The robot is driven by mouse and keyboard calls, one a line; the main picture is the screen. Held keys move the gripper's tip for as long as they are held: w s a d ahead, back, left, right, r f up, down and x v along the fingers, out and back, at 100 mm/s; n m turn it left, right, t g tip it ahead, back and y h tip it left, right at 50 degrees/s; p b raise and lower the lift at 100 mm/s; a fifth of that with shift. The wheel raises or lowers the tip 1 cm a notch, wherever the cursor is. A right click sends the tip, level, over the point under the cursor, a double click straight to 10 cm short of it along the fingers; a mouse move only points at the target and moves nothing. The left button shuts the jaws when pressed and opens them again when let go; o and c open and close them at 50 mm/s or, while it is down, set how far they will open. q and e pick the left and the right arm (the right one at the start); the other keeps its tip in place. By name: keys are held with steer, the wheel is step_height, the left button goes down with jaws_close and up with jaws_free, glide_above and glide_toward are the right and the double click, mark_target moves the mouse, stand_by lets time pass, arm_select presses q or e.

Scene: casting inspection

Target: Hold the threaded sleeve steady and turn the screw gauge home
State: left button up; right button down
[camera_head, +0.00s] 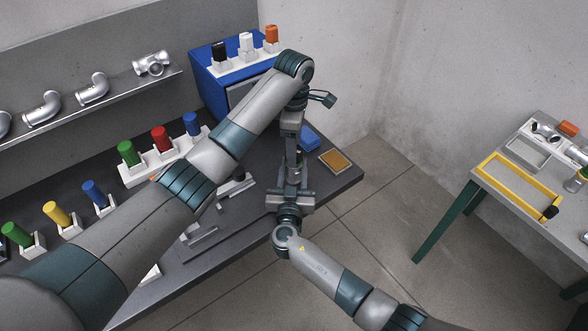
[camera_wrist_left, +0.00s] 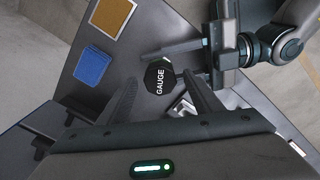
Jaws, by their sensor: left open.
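The screw gauge (camera_wrist_left: 158,83) shows in the left wrist view as a dark, many-sided knob with GAUGE in white on top. My left gripper (camera_wrist_left: 160,78) is open above the table, with one dark finger on each side of the gauge and visible gaps. In the head view my left gripper (camera_head: 293,150) points down over the same spot. My right gripper (camera_head: 293,180) reaches in from the front at a lower level, its fingers around the sleeve's place. The threaded sleeve is mostly hidden under the gauge and between the grippers, so I cannot tell whether the right fingers touch it.
A brown-yellow pad (camera_head: 335,160) and a blue pad (camera_head: 309,138) lie near the table's right corner. Coloured plugs in white holders (camera_head: 160,165) stand along the back. A blue box (camera_head: 215,85) stands behind. A second table with a yellow frame (camera_head: 500,185) is at right.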

arm_select(q)
steer(key=o, duration=0.6)
steer(key=shift+c, duration=0.2)
steer(key=shift+r, duration=0.15)
step_height(320, 180, up, 12)
stand_by(0.4)
arm_select(e)
steer(key=c, duration=1)
jaws_free()
steer(key=shift+c, duration=0.2)
arm_select(q)
steer(key=shift+f, duration=0.2)
